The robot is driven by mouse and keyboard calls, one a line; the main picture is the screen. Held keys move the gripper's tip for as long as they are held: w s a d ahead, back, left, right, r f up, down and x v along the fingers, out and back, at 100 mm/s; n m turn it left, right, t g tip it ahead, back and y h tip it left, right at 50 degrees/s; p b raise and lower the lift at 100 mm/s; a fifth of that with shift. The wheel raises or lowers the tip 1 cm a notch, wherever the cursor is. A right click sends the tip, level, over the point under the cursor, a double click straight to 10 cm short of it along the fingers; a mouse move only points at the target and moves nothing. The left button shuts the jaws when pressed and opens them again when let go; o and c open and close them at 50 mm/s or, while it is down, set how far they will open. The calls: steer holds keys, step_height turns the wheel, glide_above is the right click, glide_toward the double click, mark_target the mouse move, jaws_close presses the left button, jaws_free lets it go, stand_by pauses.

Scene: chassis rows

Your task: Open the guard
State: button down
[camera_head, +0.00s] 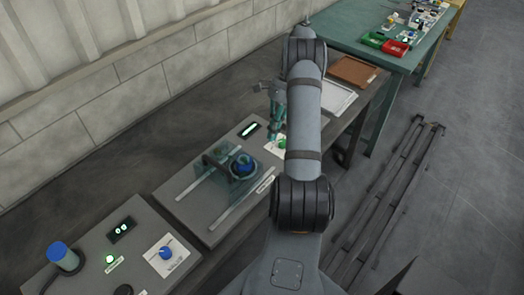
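The guard looks like a clear, bluish panelled cover (214,174) on the middle grey chassis, between two pale rails. A round blue part (242,165) shows at its right side, partly behind or inside the clear panels. I cannot tell how far the guard is open. My gripper (273,135) points down above the far right end of that chassis, up and to the right of the guard and apart from it. It is small and partly beside my arm, so its finger opening is unclear. I see nothing held.
The near chassis holds a blue-topped cylinder (62,255) and a blue knob (166,253). A white tray (338,97) and brown tray (354,71) lie beyond. A wall runs along the left.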

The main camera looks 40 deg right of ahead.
steer(key=a+f+p, duration=0.2)
steer(key=a+f, duration=0.2)
steer(key=a, duration=0.1)
steer(key=shift+s+a, duration=0.2)
steer(key=shift+a, duration=0.05)
